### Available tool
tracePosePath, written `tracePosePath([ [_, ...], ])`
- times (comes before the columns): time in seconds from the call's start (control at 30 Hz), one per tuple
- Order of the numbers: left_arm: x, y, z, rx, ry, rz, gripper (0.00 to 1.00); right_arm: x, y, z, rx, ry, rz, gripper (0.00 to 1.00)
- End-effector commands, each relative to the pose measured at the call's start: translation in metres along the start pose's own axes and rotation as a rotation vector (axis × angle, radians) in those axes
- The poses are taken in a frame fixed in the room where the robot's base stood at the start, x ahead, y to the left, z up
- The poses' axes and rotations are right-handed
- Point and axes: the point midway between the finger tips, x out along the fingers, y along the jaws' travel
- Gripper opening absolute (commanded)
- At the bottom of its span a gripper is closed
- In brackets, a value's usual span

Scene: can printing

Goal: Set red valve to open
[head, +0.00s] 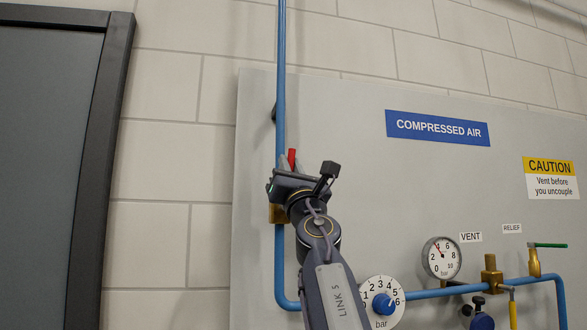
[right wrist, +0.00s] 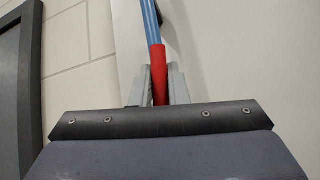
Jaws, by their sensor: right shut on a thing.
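The red valve handle (head: 291,156) shows in the head view as a short red tip above my right gripper. It stands roughly upright, close beside the vertical blue pipe (head: 281,80). In the right wrist view the red handle (right wrist: 158,72) lies between the two grey fingers of my right gripper (right wrist: 158,84), in line with the blue pipe behind it. My right gripper (head: 290,166) is shut on the handle. The brass valve body (head: 277,213) is mostly hidden behind the gripper. My left gripper is not in view.
The grey panel carries a COMPRESSED AIR sign (head: 437,128), a regulator knob (head: 383,304), a pressure gauge (head: 441,258) and a green-handled valve (head: 534,262) to the right. A dark door frame (head: 92,170) stands at the left.

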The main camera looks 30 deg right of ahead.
Motion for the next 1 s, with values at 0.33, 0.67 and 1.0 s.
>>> tracePosePath([
  [0.33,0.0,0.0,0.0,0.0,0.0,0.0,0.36,0.001,0.008,-0.002,-0.074,0.02,0.071,0.0],
  [0.67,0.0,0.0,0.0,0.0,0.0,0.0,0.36,0.001,0.011,-0.002,-0.096,0.026,0.094,0.0],
  [1.0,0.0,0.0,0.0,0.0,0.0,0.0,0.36,0.001,0.011,-0.002,-0.095,0.026,0.094,0.26],
])
